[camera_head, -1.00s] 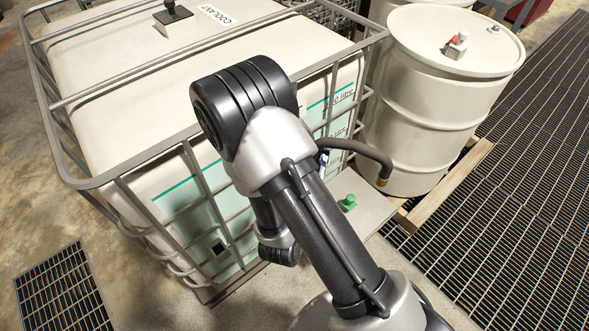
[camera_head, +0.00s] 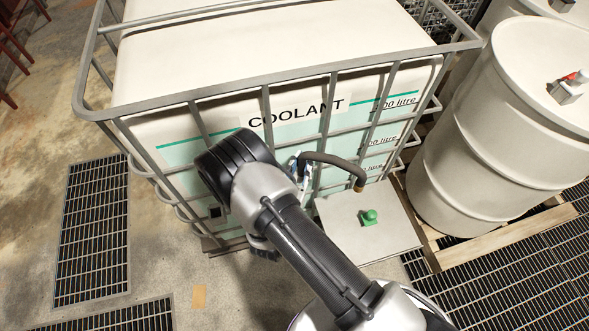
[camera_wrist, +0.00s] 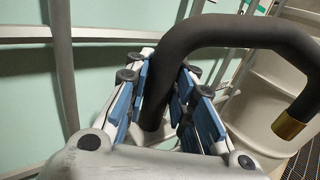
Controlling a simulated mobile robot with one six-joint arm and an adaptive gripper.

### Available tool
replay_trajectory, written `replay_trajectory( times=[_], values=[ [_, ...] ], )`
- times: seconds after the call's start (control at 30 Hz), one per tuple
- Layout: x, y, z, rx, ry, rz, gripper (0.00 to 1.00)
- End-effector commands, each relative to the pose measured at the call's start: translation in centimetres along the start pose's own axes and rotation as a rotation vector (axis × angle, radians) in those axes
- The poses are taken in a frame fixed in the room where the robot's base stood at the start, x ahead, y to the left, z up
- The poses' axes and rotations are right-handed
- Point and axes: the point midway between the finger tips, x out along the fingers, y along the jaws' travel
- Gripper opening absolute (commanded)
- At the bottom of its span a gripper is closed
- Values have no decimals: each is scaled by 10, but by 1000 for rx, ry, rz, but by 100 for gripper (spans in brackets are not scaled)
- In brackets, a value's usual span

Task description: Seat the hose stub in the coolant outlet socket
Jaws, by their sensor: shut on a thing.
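The hose stub (camera_head: 335,161) is a dark curved hose with a brass end pointing down. It also shows large in the wrist view (camera_wrist: 230,32), arching up and over to the right to its brass end. My gripper (camera_head: 302,168) is in front of the coolant tank. In the wrist view my gripper (camera_wrist: 160,95) has its blue pads shut on the straight leg of the hose. The brass end hangs free to the right. I cannot identify the coolant outlet socket for sure; a green fitting (camera_head: 369,217) stands on a pale plate (camera_head: 345,238) below the brass end.
The caged white tank (camera_head: 225,120) labelled COOLANT stands behind my arm, its bars close to the gripper. A cream drum (camera_head: 480,150) stands on a wooden pallet (camera_head: 510,235) at right. Floor grates (camera_head: 95,230) lie at left.

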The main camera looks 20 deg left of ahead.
Motion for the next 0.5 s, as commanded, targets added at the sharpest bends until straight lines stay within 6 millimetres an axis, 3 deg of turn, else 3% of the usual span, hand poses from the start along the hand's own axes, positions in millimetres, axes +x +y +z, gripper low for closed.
replay_trajectory(
  times=[0.17, 0.5],
  values=[
    [-12, 18, -16, 1, -3, 37, 0],
    [-13, 20, -17, 2, -2, 41, 0]
  ],
)
